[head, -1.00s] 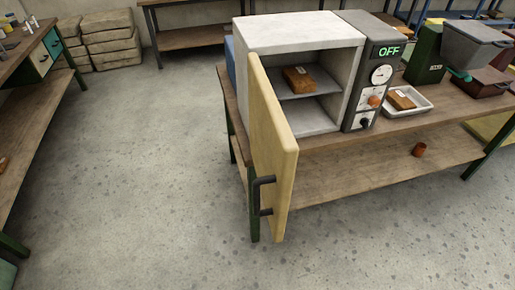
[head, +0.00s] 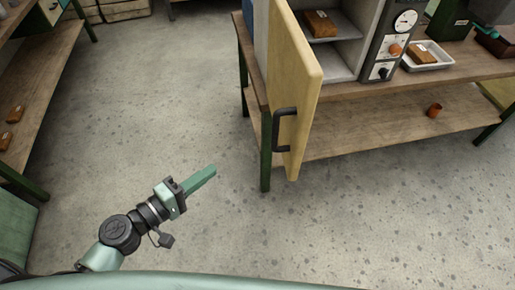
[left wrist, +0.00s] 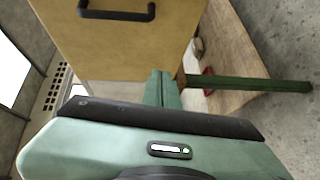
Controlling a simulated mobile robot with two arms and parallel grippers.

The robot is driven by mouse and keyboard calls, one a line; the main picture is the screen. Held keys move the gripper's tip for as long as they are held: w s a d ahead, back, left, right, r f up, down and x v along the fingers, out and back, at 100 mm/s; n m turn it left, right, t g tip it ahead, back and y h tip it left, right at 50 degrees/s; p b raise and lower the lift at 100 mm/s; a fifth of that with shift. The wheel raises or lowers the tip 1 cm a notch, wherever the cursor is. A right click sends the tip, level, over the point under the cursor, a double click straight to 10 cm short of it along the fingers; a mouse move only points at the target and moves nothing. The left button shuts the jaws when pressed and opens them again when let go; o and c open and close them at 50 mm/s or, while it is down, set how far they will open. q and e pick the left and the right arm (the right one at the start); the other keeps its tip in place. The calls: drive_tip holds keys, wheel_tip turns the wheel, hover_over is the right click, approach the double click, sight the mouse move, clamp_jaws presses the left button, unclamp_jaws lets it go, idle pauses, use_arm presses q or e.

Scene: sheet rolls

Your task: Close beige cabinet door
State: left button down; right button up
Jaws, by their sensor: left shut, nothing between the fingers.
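The beige cabinet door (head: 291,85) stands wide open, jutting from the left side of the grey cabinet (head: 352,52) toward me. Its black handle (head: 284,129) is on the face turned to the left. In the left wrist view the door (left wrist: 135,45) fills the upper middle, with the handle (left wrist: 117,13) at the top. My left gripper (head: 208,172) is shut and empty, low and to the left of the door, apart from it. Its closed fingers also show in the left wrist view (left wrist: 162,88). My right gripper is not in view.
The cabinet stands on a wooden workbench (head: 350,95) with green legs. A brown block (head: 320,23) lies on its inner shelf. A white tray (head: 428,57) with another block is to the right. Another bench (head: 40,75) stands at left. The floor between the benches is clear.

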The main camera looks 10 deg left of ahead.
use_arm(q)
wheel_tip(320, 180, up, 5)
drive_tip(key=s+d+h, duration=0.1)
drive_tip(key=d, duration=0.1)
drive_tip(key=s+d+p+x, duration=0.1)
drive_tip(key=d+p+x, duration=0.1)
drive_tip(key=p+x, duration=0.5)
drive_tip(key=shift+w+d+r+h, duration=0.3)
drive_tip(key=shift+w+d+r, duration=0.1)
drive_tip(key=shift+w+d, duration=1.35)
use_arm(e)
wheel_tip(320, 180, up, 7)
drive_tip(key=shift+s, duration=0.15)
use_arm(q)
drive_tip(key=shift+d+t, duration=0.1)
drive_tip(key=shift+t, duration=0.2)
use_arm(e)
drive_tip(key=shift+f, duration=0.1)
